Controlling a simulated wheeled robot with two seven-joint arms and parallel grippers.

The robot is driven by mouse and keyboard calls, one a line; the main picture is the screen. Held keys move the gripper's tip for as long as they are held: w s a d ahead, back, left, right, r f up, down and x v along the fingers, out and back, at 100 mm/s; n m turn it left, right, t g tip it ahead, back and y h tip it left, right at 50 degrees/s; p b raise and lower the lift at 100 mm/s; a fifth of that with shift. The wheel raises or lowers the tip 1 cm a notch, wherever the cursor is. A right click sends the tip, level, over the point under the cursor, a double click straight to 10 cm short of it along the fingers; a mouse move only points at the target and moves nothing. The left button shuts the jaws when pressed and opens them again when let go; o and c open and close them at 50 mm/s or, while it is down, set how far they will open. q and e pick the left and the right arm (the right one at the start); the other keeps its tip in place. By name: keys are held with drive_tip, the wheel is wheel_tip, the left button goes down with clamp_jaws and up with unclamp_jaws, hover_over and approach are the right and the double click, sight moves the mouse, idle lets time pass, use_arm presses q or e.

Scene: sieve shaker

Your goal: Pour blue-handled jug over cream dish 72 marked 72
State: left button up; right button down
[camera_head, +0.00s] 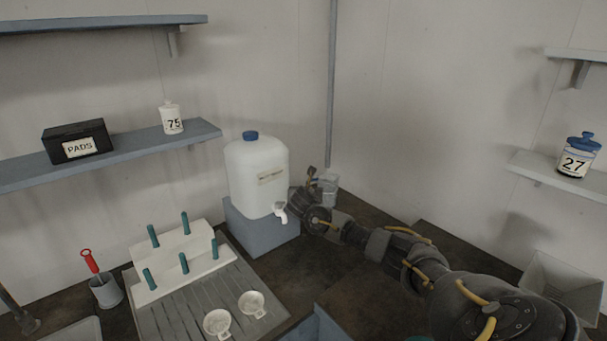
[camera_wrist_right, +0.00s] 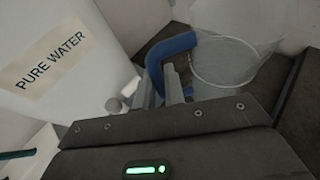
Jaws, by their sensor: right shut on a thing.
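My right gripper (camera_wrist_right: 168,88) is shut on the blue handle (camera_wrist_right: 170,47) of a clear jug (camera_wrist_right: 228,58). In the head view the jug (camera_head: 327,188) is partly behind my right gripper (camera_head: 314,182), just right of the water container. It looks close to upright; I cannot tell whether it holds liquid or touches the counter. Two small pale dishes with handles, one nearer (camera_head: 217,322) and one farther (camera_head: 252,303), sit on the grey ribbed drainer. No number is readable on either, so I cannot tell which is 72. My left gripper is not in view.
A white water container (camera_head: 255,170) with a tap stands on a grey block (camera_head: 262,234), beside the jug. A white stepped rack (camera_head: 185,262) with teal pegs stands behind the dishes. A red-handled tool (camera_head: 90,261) is in a grey cup. Dark counter (camera_head: 345,262) is clear at centre.

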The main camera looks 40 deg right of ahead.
drive_tip(key=s+a+r+n+t+y, duration=0.1)
drive_tip(key=s+a+r+n+y, duration=0.25)
drive_tip(key=a, duration=0.85)
drive_tip(key=s+a+r+n+t+y, duration=0.25)
drive_tip(key=s+a, duration=0.25)
drive_tip(key=a, duration=0.6)
drive_tip(key=s+a+r+n+t+y, duration=0.1)
drive_tip(key=s+a+r+n+y, duration=0.3)
drive_tip(key=a, duration=0.8)
use_arm(q)
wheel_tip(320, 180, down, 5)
drive_tip(key=b, duration=0.5)
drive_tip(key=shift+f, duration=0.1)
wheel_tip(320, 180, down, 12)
drive_tip(key=b, duration=1.2)
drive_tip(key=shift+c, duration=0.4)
use_arm(e)
drive_tip(key=s+a+f+m, duration=0.1)
drive_tip(key=s+f, duration=0.3)
drive_tip(key=f, duration=1.3)
drive_tip(key=shift+s+a+f, duration=0.2)
drive_tip(key=shift+f, duration=0.2)
